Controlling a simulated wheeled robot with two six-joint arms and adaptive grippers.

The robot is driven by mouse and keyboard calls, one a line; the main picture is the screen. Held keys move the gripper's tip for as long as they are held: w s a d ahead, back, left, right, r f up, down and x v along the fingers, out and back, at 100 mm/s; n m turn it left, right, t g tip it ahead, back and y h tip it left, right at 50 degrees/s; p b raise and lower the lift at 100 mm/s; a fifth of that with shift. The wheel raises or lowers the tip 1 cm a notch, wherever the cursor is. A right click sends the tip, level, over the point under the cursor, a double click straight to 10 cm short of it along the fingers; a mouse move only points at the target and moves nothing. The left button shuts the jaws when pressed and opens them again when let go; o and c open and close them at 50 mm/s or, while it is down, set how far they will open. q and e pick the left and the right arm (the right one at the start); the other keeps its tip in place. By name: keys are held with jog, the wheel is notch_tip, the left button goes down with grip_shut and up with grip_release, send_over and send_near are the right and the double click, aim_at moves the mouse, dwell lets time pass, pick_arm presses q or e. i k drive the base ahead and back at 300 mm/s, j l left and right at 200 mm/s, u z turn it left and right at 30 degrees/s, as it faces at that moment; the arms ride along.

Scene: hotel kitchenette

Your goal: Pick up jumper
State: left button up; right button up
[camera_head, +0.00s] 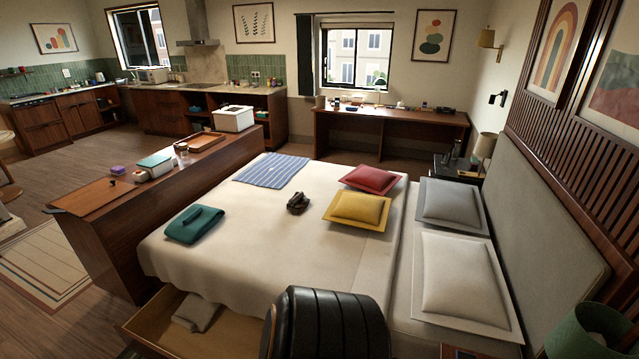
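A folded teal-green garment (195,224), which looks like the jumper, lies on the near left corner of the white bed (230,255). One folded part rests across its top. Neither of my grippers is in view, so nothing shows touching the garment. A grey folded cloth (196,312) lies in an open wooden drawer (150,322) under the near side of the bed; I cannot tell what it is.
A striped blue cloth (273,171), a small dark item (298,203), red (372,179) and yellow (357,208) cushions lie on the bed. A wooden cabinet (120,225) stands along its left end. A black ribbed object (328,325) blocks the bottom centre. Floor is open at left.

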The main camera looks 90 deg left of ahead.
aim_at(196, 314)
jog(key=u, duration=4)
jog(key=i+j+z, duration=0.25)
jog(key=z, duration=0.2)
jog(key=i+j+z, duration=0.15)
jog(key=j+z, duration=0.15)
jog(key=z, duration=0.15)
jog(key=i+j, duration=0.15)
jog(key=j, duration=0.25)
jog(key=i+j+z, duration=0.1)
jog(key=j, duration=0.35)
jog(key=i+j+z, duration=0.1)
jog(key=i+j, duration=0.15)
jog(key=j, duration=0.2)
jog(key=i+j, duration=0.15)
jog(key=j, duration=0.3)
jog(key=i+j+z, duration=0.1)
jog(key=j, duration=0.3)
jog(key=i+j, duration=0.2)
jog(key=j, duration=0.3)
jog(key=i+j+z, duration=0.15)
jog(key=j, duration=0.3)
jog(key=i+j, duration=0.1)
jog(key=j, duration=0.35)
jog(key=i+j, duration=0.1)
jog(key=j, duration=0.35)
jog(key=i+j, duration=0.1)
jog(key=j, duration=0.4)
